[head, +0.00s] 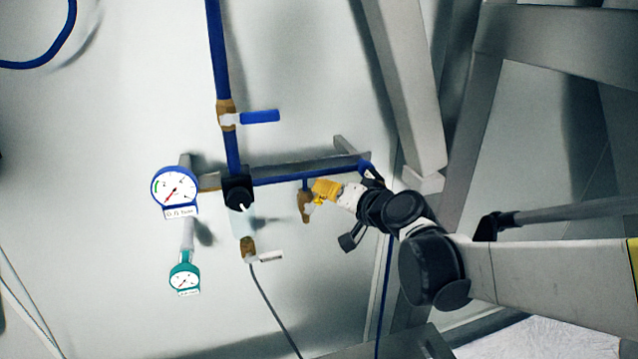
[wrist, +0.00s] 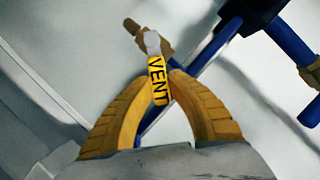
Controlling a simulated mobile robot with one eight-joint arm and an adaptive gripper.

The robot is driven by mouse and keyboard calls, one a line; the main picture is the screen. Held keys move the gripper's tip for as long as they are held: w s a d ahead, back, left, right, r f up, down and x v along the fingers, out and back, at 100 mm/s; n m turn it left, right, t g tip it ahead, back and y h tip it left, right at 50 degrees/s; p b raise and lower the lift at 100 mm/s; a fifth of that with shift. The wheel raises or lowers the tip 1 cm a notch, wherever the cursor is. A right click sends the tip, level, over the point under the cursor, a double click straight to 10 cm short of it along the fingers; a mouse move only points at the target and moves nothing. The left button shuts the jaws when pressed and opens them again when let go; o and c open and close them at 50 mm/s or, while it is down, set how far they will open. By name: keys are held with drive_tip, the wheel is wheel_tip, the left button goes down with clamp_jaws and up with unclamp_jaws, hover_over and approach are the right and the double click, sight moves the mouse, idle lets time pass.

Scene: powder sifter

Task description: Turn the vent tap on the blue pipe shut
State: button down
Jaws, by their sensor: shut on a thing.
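The vent tap has a brass body (head: 304,207) that hangs under the horizontal blue pipe (head: 275,178) in the head view. In the wrist view its brass end (wrist: 133,27) is at the top, and its yellow handle marked VENT (wrist: 157,72) points down the picture between my fingers. My gripper (head: 325,190) has yellow fingers and reaches in from the right. It is shut on the VENT handle, as the wrist view (wrist: 160,86) shows. In the head view the fingers hide most of the handle.
A tap with a blue handle (head: 260,116) sits on the vertical blue pipe above. A black regulator (head: 238,190), a blue-rimmed gauge (head: 174,190), a teal gauge (head: 184,278) and a tap with a white handle (head: 268,257) are to the left. Grey frame beams (head: 405,80) stand at the right.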

drive_tip(key=shift+w+d+f+m+t+y+b, duration=0.1)
drive_tip(key=shift+d+f+m+t+y+b, duration=0.2)
drive_tip(key=shift+f+m+y+b, duration=0.85)
drive_tip(key=shift+w+d+f+m+t+y+b, duration=0.2)
drive_tip(key=shift+d+f+m+b, duration=0.25)
drive_tip(key=shift+m+b, duration=1.35)
drive_tip(key=shift+w+d+f+m+t+y+b, duration=0.1)
drive_tip(key=shift+d+f+m+t+y+b, duration=0.2)
drive_tip(key=shift+f+m+y+b, duration=1.1)
drive_tip(key=shift+r+h+b, duration=0.5)
drive_tip(key=shift+r+h, duration=0.05)
drive_tip(key=shift+h, duration=0.1)
drive_tip(key=c, duration=1.3)
unclamp_jaws()
drive_tip(key=shift+s, duration=0.1)
